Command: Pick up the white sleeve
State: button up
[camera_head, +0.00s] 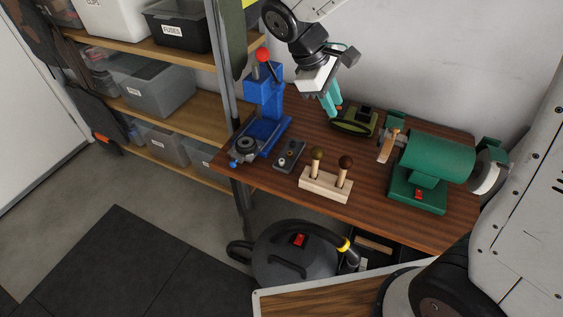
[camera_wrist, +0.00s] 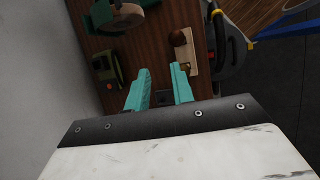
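A small dark holder (camera_head: 289,154) lies on the bench between the blue press and the wooden block. It carries a few small round pieces. The piece near its front end is pale and is probably the white sleeve (camera_head: 282,161), though it is very small here. My gripper (camera_head: 331,103) hangs above the back of the bench, behind and to the right of the holder, clear of it. In the wrist view my gripper (camera_wrist: 161,88) has its two teal fingers apart with nothing held. I cannot make out the white sleeve in the wrist view.
A blue press (camera_head: 264,105) with a red knob stands left. A wooden block (camera_head: 325,186) holds two knobbed tools in front. A green grinder (camera_head: 432,160) is at right, and a dark green object (camera_head: 354,121) lies at the back. Shelves (camera_head: 180,117) stand left of the bench.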

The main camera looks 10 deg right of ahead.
jog(key=w+a+f+n+t+h, duration=0.1)
jog(key=w+a+f+n, duration=0.3)
jog(key=f, duration=0.3)
jog(key=w+a+f+n+h, duration=0.2)
jog(key=w+a+f+n, duration=0.1)
jog(key=a+f, duration=0.4)
jog(key=n+t, duration=0.2)
jog(key=n, duration=0.1)
send_near(282, 160)
jog(key=shift+w+f+h, duration=0.25)
jog(key=shift+f+h, duration=0.05)
jog(key=shift+f+x, duration=0.2)
jog(key=shift+x, duration=1)
jog(key=x, duration=0.5)
jog(key=shift+s+d+f, duration=0.1)
grip_shut()
